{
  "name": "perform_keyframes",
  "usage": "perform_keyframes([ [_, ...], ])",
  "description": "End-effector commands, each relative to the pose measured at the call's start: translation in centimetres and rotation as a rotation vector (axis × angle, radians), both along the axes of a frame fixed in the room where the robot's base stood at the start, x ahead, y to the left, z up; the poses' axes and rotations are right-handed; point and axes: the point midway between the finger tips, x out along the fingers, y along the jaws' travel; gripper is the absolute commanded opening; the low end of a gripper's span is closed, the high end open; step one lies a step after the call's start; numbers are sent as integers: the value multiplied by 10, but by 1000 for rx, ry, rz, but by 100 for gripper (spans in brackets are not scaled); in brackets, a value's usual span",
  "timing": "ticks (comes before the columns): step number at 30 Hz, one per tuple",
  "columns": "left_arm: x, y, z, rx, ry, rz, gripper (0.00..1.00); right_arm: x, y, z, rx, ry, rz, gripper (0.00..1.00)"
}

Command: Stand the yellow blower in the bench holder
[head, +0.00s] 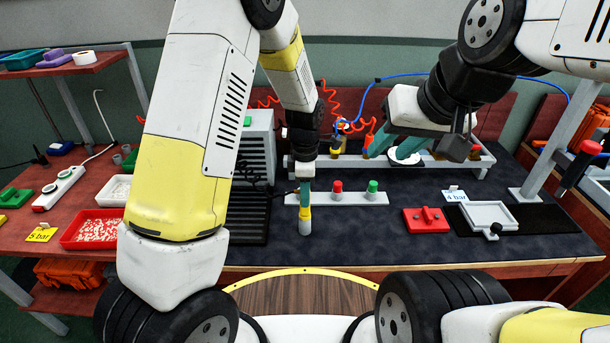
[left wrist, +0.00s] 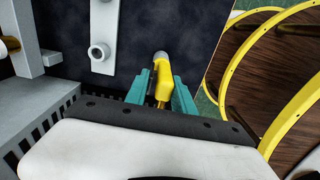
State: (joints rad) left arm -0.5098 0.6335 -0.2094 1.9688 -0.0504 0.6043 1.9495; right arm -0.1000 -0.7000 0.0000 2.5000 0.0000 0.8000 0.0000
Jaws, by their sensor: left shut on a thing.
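My left gripper (head: 305,192) points down over the dark bench mat and is shut on the yellow blower (head: 305,211). The blower's grey end hangs downward in the head view. In the left wrist view the blower (left wrist: 162,82) sits between the two teal fingers. A light grey rail (head: 460,167) with coloured tools stands at the back of the bench; I cannot tell for certain that it is the holder. My right gripper (head: 392,148) is open near that rail, its teal fingers apart, close to a white round thing (head: 406,158).
A grey strip (head: 354,198) with a red knob (head: 337,187) and a green knob (head: 373,187) lies just behind the blower. A red block (head: 425,221) and a white framed fixture (head: 488,215) stand at right. The mat in front is clear.

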Motion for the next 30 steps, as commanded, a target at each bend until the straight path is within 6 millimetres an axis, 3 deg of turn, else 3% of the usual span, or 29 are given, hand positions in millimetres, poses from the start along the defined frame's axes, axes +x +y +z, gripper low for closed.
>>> perform_keyframes([
  [1,0,0,0,0,-1,0,34,0,0,0,0,0,0,36],
  [4,0,0,0,0,-1,0,54,0,0,0,0,0,0,36],
  [5,0,0,0,0,-1,0,55,0,0,0,0,0,0,36],
  [16,1,0,6,-1,-2,0,55,0,0,0,0,0,0,36],
  [24,1,-1,51,-2,-5,0,55,0,0,0,0,0,0,36],
  [30,1,-1,74,-1,-2,-1,55,0,0,0,0,0,0,36],
])
